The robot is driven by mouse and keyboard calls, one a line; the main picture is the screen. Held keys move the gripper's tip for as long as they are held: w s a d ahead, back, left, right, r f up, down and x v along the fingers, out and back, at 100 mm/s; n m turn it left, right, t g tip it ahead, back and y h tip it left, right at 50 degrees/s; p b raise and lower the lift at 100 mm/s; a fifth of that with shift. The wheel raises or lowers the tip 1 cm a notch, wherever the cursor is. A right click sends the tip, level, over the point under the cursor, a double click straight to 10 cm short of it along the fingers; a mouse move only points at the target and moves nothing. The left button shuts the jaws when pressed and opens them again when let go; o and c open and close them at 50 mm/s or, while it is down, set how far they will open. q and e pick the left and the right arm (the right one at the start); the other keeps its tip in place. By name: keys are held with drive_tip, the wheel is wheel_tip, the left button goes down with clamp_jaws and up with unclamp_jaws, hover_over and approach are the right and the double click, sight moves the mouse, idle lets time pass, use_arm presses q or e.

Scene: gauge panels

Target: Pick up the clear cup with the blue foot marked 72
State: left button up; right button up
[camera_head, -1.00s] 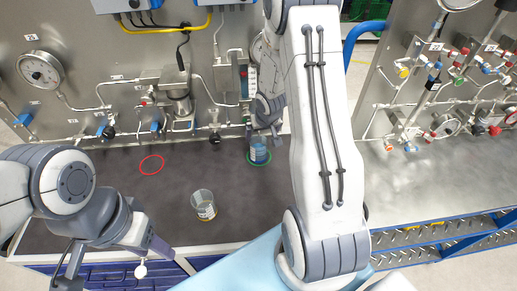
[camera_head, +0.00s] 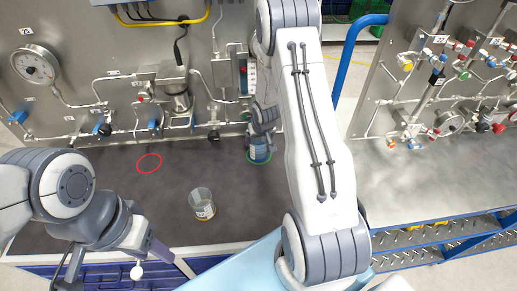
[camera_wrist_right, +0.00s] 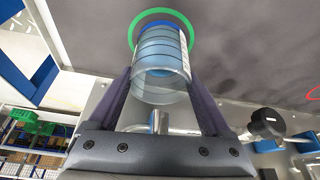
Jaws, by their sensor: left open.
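The clear cup with the blue foot (camera_head: 259,151) stands upright on the green ring (camera_head: 250,162) on the dark bench top. It also shows in the right wrist view (camera_wrist_right: 160,62), with bluish contents and a pale label whose number I cannot read. My right gripper (camera_head: 264,122) is at this cup. In the right wrist view its two fingers (camera_wrist_right: 160,82) lie on either side of the cup; whether they touch it I cannot tell. My left gripper (camera_head: 118,258) is open and empty at the bench's front left edge.
A second clear cup (camera_head: 202,204) with a yellowish bottom stands on the front middle of the bench. An empty red ring (camera_head: 149,163) lies left of it. The gauge panel (camera_head: 120,65) with pipes and valves rises close behind. A black knob (camera_wrist_right: 268,124) shows in the wrist view.

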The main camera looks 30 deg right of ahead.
drive_tip(key=c, duration=0.7)
drive_tip(key=shift+c, duration=0.2)
drive_tip(key=shift+r, duration=0.15)
